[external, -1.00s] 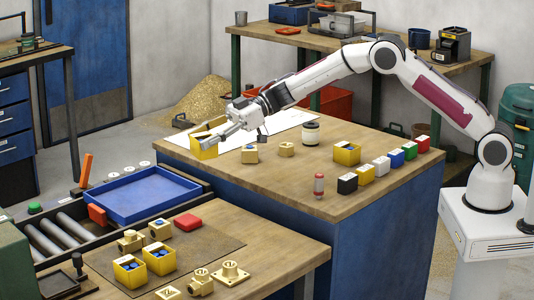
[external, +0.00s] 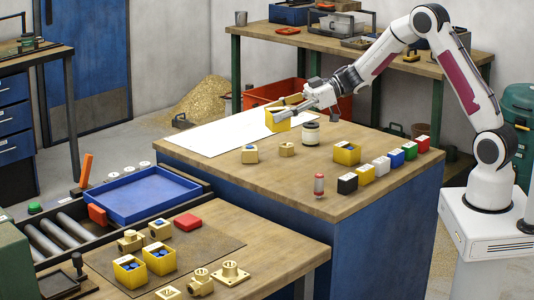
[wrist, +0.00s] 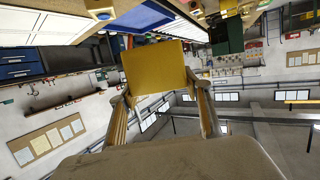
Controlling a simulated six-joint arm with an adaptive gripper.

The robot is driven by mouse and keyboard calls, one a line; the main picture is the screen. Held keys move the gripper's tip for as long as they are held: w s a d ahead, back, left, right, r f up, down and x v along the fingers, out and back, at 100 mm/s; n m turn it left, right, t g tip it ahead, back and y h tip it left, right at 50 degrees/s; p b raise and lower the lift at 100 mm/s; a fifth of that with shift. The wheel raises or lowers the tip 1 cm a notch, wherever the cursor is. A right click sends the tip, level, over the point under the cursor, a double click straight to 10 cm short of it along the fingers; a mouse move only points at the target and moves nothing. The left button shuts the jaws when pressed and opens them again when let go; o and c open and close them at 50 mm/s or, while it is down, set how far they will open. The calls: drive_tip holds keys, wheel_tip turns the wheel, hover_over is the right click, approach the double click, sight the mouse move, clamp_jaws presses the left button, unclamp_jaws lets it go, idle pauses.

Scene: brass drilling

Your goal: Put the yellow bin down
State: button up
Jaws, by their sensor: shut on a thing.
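My gripper (external: 292,107) is shut on the yellow bin (external: 277,122), above the far part of the wooden table near the white sheet (external: 215,132). In the wrist view the yellow bin (wrist: 157,68) sits between the two fingers, its flat yellow side facing the camera. I cannot tell whether the bin touches the table top. Another yellow bin (external: 347,154) stands on the table, to the right of and nearer than the held one.
Brass blocks (external: 249,154) and a row of small coloured boxes (external: 381,165) stand on the table. A red crate (external: 340,105) is behind. The white sheet is clear.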

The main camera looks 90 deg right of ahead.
drive_tip(key=s+a+f+n+y, duration=0.1)
drive_tip(key=s+a+f, duration=0.1)
drive_tip(key=s+a, duration=0.5)
drive_tip(key=s, duration=0.3)
drive_tip(key=shift+s+f+g+y, duration=0.15)
drive_tip(key=shift+f+g+y, duration=0.1)
drive_tip(key=shift+g+y, duration=0.05)
drive_tip(key=shift+f, duration=0.15)
drive_tip(key=shift+d+f, duration=0.1)
drive_tip(key=shift+f, duration=2.7)
drive_tip(key=shift+f, duration=2.05)
drive_tip(key=shift+f, duration=0.1)
